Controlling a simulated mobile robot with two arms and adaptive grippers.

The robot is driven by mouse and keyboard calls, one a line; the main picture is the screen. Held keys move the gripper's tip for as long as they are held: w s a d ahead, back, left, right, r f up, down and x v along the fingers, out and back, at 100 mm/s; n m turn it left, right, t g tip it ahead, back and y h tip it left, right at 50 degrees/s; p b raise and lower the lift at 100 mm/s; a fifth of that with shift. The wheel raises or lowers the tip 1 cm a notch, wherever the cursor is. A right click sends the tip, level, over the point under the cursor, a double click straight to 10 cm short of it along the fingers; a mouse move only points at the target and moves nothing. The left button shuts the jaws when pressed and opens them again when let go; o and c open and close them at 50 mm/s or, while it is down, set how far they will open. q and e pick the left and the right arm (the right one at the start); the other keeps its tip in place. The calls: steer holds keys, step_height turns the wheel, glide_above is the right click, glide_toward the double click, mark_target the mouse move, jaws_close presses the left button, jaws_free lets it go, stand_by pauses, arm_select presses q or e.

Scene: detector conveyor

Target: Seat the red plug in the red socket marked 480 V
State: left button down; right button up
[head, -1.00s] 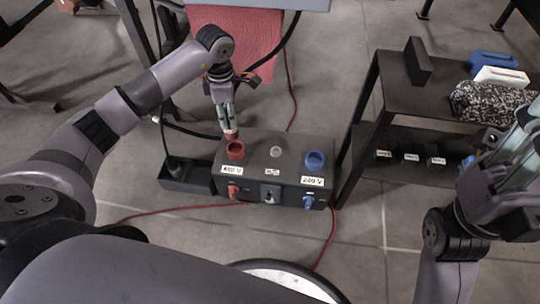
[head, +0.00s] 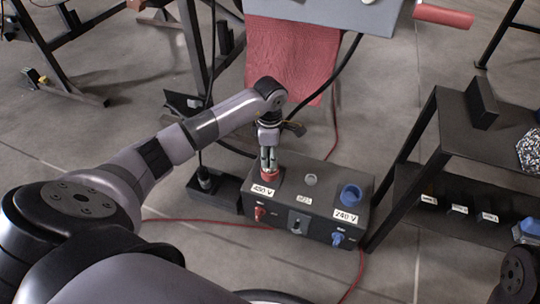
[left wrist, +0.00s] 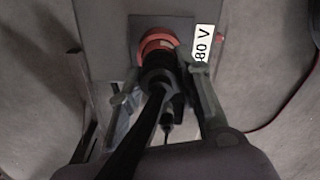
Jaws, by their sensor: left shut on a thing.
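The red socket (head: 263,175) sits at the left end of the dark power box's top, behind its 480 V label (head: 263,190). My left gripper (head: 269,165) is directly over this socket, shut on the plug. In the left wrist view, the plug's dark body (left wrist: 158,72) and its black cable run between the fingers (left wrist: 165,100). The plug's front end meets the red ring (left wrist: 158,42) of the socket. How deep it sits is hidden. My right gripper is out of view; only part of the right arm shows at the lower right.
The power box (head: 325,215) also carries a small grey socket (head: 311,180) and a blue socket (head: 351,195) marked 240 V. A black shelf (head: 450,150) stands close on the right. A black cable trough (head: 225,195) lies at left, and a red cable (head: 190,221) crosses the floor.

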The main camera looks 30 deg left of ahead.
arm_select(q)
steer(key=shift+f, duration=0.15)
steer(key=c, duration=1.2)
jaws_free()
steer(key=shift+o, duration=0.2)
